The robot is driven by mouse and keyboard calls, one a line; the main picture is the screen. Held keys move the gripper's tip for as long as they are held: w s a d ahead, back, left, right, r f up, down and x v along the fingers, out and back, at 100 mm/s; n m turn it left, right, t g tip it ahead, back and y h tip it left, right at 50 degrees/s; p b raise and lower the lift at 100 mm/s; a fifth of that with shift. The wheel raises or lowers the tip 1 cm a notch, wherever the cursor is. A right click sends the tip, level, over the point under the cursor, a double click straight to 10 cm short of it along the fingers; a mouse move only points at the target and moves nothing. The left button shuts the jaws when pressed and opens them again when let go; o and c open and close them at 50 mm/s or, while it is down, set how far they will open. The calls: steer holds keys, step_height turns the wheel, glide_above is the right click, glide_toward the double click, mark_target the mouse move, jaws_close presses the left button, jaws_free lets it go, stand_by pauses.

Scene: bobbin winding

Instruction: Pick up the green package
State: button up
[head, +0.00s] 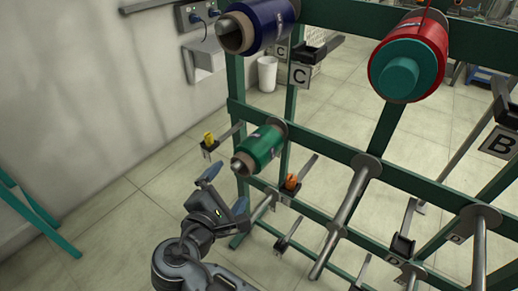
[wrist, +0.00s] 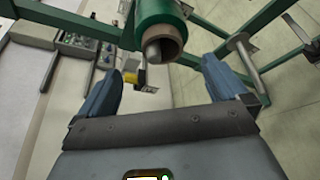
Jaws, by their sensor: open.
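The green package (head: 262,147) is a green bobbin with a tube core showing at its near end. It sits on a peg of the green frame, left of centre in the head view. In the wrist view it (wrist: 160,22) is at the top centre, its open core end facing me. My gripper (head: 227,188) is open and empty, just below and left of the package in the head view. In the wrist view its two blue-grey fingers (wrist: 165,80) are apart, with the package ahead of and above the gap between them. I see no contact.
The green frame (head: 325,144) carries a blue package (head: 268,22) above and a red package (head: 410,58) at upper right. Bare metal pegs (head: 345,205) stick out at right. A small yellow part (head: 209,139) and an orange part (head: 291,182) are close by. Open floor lies left.

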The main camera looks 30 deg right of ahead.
steer(key=x, duration=0.4)
steer(key=p+x, duration=0.1)
steer(key=x, duration=0.2)
steer(key=shift+w+f, duration=0.1)
steer(key=shift+f, duration=0.3)
steer(key=shift+c, duration=0.5)
steer(key=c, duration=1.2)
